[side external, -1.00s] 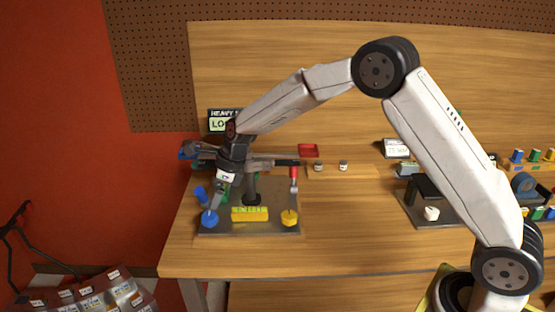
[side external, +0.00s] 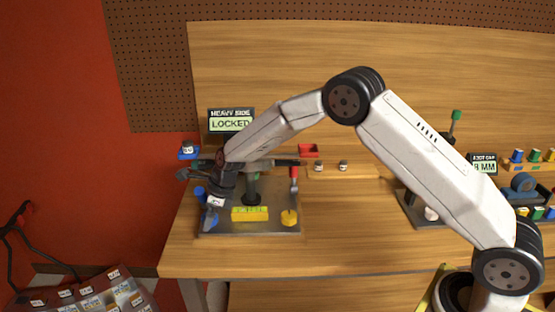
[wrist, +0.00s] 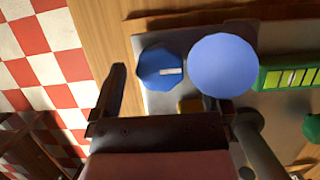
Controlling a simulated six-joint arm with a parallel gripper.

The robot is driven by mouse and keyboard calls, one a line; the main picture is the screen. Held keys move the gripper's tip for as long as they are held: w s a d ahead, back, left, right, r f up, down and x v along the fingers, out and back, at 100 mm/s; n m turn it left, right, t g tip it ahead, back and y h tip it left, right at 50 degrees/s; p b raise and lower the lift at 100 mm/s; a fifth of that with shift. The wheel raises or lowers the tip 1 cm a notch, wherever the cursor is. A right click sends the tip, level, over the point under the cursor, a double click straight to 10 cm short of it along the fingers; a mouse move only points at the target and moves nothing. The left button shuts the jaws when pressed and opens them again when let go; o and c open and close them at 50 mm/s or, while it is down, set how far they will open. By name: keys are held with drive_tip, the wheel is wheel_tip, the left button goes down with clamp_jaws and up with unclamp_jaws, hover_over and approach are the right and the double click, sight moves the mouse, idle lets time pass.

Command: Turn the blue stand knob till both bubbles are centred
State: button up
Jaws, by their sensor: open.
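The blue stand knob (side external: 209,224) is at the front left of the grey base plate (side external: 270,229), partly hidden by my gripper. In the wrist view, a faceted blue piece with a white mark (wrist: 160,71) and a larger, pale blue round disc (wrist: 223,65) lie side by side; I cannot tell which is the knob's top. My gripper (wrist: 175,98) is open, with its fingers apart just below these blue pieces and nothing clearly between them. A yellow-green bubble level (side external: 249,213) lies on the plate and shows green in the wrist view (wrist: 291,77). Its bubble position is too small to read.
A yellow knob (side external: 289,217) stands at the plate's front right, below a red-topped post (side external: 294,172). A dark rotor bar (side external: 270,162) crosses above the plate. A sign (side external: 231,120) reads HEAVY SIDE LOCKED. A red tray (side external: 308,150) lies behind.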

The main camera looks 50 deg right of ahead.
drive_tip(key=c, duration=1.3)
drive_tip(key=shift+n, duration=0.8)
drive_tip(key=o, duration=1.3)
drive_tip(key=shift+r, duration=0.1)
drive_tip(key=v, duration=0.7)
drive_tip(key=shift+d+r, duration=0.25)
